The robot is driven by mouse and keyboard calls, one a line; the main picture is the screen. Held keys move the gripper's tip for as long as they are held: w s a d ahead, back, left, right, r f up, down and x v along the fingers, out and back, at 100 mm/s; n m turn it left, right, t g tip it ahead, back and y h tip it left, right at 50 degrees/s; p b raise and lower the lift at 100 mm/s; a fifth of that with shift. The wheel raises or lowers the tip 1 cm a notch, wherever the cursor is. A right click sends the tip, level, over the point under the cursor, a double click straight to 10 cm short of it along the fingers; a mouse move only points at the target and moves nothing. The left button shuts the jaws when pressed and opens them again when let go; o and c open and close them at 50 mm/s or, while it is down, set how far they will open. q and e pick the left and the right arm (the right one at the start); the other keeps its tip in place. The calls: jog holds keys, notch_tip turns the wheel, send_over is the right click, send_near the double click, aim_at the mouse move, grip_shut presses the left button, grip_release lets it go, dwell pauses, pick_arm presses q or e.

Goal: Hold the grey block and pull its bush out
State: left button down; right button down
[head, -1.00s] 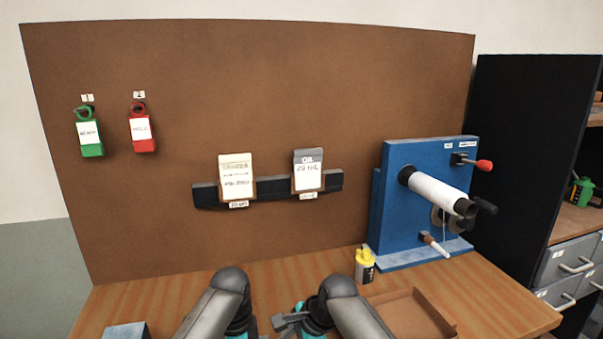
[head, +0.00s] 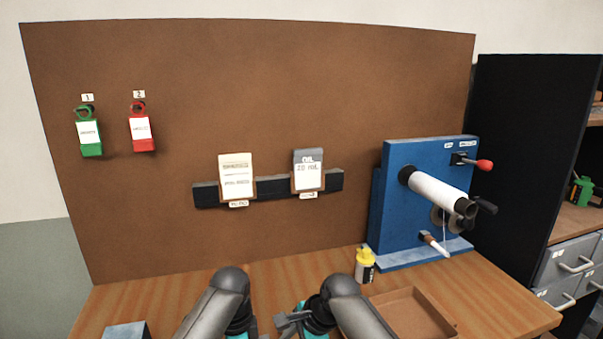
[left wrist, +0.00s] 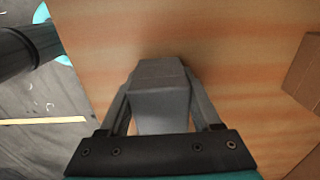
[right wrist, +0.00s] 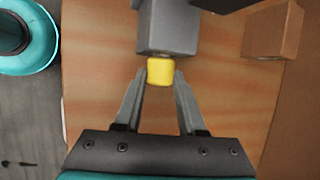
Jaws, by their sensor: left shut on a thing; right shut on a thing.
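The grey block (left wrist: 160,88) is between the fingers of my left gripper (left wrist: 160,85), which is shut on it. The right wrist view also shows the block (right wrist: 167,30) at the top middle. The yellow bush (right wrist: 160,71) is at the near face of the block, between the fingertips of my right gripper (right wrist: 160,75), which is shut on it. I cannot tell how much of the bush is inside the block. The head view shows both arms at the bottom edge; the block and bush are not visible there.
An open cardboard tray (head: 425,302) lies on the wooden bench (head: 500,305) at right. A yellow-capped bottle (head: 365,266) stands behind the tray. A blue machine (head: 395,200) with a white spool stands at the back right. A blue-grey box (head: 127,331) is at the front left.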

jog(key=shift+w+d, duration=0.15)
jog(key=shift+d, duration=0.2)
jog(key=shift+d, duration=0.2)
jog(key=shift+w+d+r, duration=0.1)
jog(key=shift+w+d, duration=0.15)
jog(key=shift+d, duration=0.5)
jog(key=shift+w+d+r, duration=0.1)
jog(key=shift+w+d, duration=0.1)
jog(key=shift+d, duration=0.55)
notch_tip(320, 180, up, 7)
jog(key=shift+r, duration=0.2)
notch_tip(320, 180, up, 8)
dwell(0.6)
